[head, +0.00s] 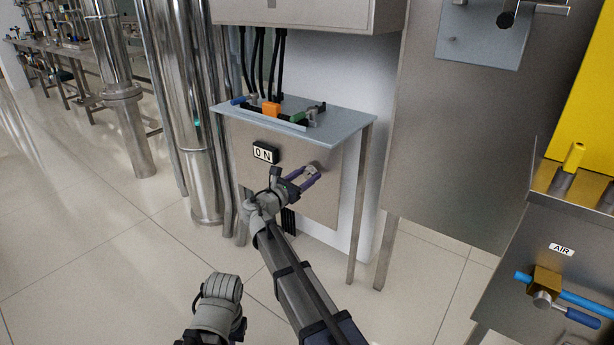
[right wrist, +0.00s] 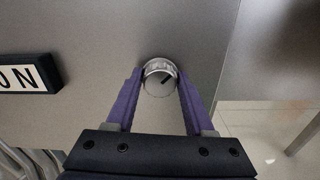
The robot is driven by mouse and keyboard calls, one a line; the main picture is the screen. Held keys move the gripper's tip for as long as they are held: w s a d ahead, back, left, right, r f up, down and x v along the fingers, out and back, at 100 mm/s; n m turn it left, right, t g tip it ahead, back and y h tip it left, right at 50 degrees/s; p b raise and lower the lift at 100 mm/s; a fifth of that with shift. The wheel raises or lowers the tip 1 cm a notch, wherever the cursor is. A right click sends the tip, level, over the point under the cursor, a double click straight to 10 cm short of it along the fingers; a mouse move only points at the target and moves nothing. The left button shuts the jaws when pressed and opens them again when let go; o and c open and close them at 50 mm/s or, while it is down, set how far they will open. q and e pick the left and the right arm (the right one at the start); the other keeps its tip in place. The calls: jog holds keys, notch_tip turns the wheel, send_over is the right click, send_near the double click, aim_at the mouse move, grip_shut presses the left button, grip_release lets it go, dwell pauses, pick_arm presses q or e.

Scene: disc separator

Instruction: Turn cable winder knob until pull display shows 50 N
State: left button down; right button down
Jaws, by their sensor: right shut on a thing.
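The pull display (head: 265,153) is a small black box with a white face on the steel panel, and it reads 0 N. In the right wrist view part of the display (right wrist: 30,76) shows at the left edge. The winder knob (right wrist: 160,79) is a round silver knob with a dark mark slanting to the upper right. It also shows on the panel right of the display in the head view (head: 313,169). My right gripper (right wrist: 158,72) has its purple fingers on both sides of the knob, shut on it. My left gripper's fingers are out of view.
A grey shelf (head: 345,118) sticks out above the panel, with cables and coloured connectors (head: 271,109) on it. A steel table leg (head: 358,225) stands right of the panel. Steel pipes (head: 195,120) rise at the left. A cabinet with an AIR valve (head: 545,285) stands at the right.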

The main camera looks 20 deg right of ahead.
jog(key=m, duration=1)
jog(key=shift+m, duration=0.4)
jog(key=m, duration=0.3)
jog(key=shift+m, duration=0.3)
jog(key=m, duration=0.3)
jog(key=shift+m, duration=0.3)
jog(key=m, duration=0.3)
jog(key=shift+m, duration=0.4)
jog(key=m, duration=0.6)
jog(key=shift+m, duration=0.3)
jog(key=shift+s+f, duration=0.1)
jog(key=shift+c, duration=1.4)
grip_release()
